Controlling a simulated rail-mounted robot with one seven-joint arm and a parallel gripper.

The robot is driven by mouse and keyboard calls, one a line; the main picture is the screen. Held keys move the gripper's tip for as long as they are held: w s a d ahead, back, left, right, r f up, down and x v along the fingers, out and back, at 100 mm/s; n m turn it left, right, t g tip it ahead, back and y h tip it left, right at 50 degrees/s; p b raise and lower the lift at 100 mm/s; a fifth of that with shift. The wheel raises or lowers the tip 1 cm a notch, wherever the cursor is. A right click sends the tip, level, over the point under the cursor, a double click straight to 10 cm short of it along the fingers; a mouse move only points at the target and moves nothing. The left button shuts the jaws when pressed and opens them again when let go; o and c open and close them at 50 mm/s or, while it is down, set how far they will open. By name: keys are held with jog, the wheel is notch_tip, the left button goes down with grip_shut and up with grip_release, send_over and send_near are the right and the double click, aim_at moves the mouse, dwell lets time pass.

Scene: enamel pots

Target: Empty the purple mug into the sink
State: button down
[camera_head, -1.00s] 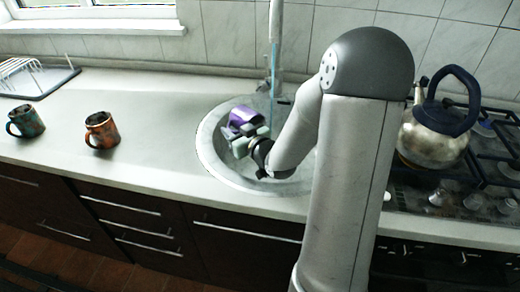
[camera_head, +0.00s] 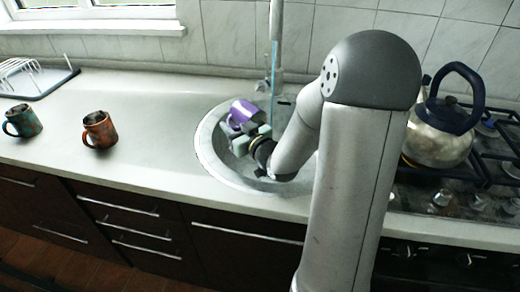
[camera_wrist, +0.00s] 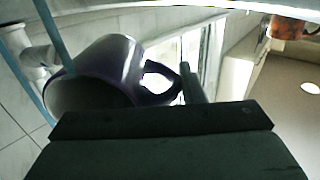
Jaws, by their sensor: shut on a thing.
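The purple mug (camera_head: 243,113) is over the sink (camera_head: 207,157), tipped well over on its side. My gripper (camera_head: 246,137) is shut on it, at the handle side. In the wrist view the mug (camera_wrist: 112,68) shows its open mouth toward the lower left and its handle toward the right, by my gripper's dark fingers (camera_wrist: 165,118). The fingers hide part of the handle. I cannot see any contents in the mug or falling from it.
A tap (camera_head: 276,40) with a thin blue vertical strip stands behind the sink, close to the mug. An orange-brown mug (camera_head: 99,130) and a teal mug (camera_head: 22,121) stand on the counter at left. A kettle (camera_head: 438,135) sits on the stove at right.

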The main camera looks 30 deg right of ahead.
jog(key=shift+s+r+t+b, duration=0.15)
jog(key=shift+r+t+b, duration=0.55)
jog(key=shift+b, duration=0.3)
jog(key=p, duration=0.2)
jog(key=shift+r+g+p, duration=0.15)
jog(key=shift+g+p, duration=0.15)
jog(key=shift+g, duration=0.1)
jog(key=w+f+g+h+p, duration=0.25)
jog(key=f+g+p, duration=0.5)
jog(key=p, duration=0.65)
jog(key=w+a+r+g+h+p, duration=0.1)
jog(key=w+r+g+p, duration=0.3)
jog(key=g+p, duration=0.6)
jog(key=shift+w+a+r+p, duration=0.25)
jog(key=shift+w+a+p, duration=0.05)
jog(key=shift+w, duration=0.6)
